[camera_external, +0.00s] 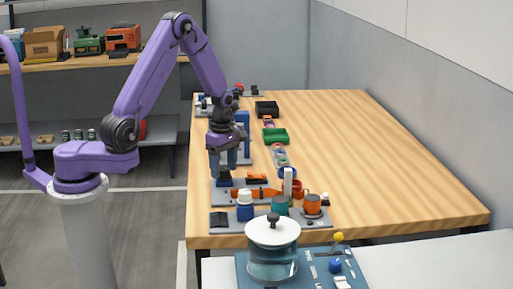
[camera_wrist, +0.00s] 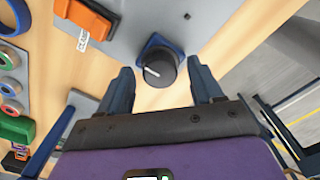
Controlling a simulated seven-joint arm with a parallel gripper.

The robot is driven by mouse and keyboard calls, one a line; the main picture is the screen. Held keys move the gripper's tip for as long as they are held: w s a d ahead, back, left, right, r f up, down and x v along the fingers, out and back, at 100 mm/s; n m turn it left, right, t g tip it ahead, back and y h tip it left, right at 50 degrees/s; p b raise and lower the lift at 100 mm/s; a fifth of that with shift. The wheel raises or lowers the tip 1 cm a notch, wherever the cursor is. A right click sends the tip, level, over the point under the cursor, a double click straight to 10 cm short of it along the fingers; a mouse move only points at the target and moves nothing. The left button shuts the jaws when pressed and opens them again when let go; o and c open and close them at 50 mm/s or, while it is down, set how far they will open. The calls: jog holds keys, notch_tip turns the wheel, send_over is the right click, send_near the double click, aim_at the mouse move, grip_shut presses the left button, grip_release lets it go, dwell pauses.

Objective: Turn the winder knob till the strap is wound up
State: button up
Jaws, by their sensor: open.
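The winder knob (camera_wrist: 160,70) is a dark round knob with a white pointer line, on a blue base fixed to a grey plate (camera_wrist: 130,22). In the external view the dark knob (camera_external: 224,176) shows just under my gripper (camera_external: 227,168), partly hidden by it. My gripper is open and points down. In the wrist view my gripper (camera_wrist: 159,72) has one finger on each side of the knob, with a gap on both sides. An orange block (camera_wrist: 85,25) with a small white label sits on the same plate. I cannot make out the strap clearly.
A plate with a blue jar (camera_external: 244,208), a teal cup (camera_external: 280,206) and an orange pot (camera_external: 312,204) stands at the table's front edge. A glass pot (camera_external: 272,255) stands nearer the camera. A green tray (camera_external: 275,136) lies behind. The table's right side is clear.

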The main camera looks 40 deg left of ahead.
jog(key=c, duration=1.1)
jog(key=shift+m, duration=0.4)
jog(key=m, duration=0.4)
jog(key=shift+m, duration=0.4)
jog(key=m, duration=1.2)
jog(key=shift+m, duration=0.4)
jog(key=m, duration=0.5)
jog(key=shift+m, duration=0.4)
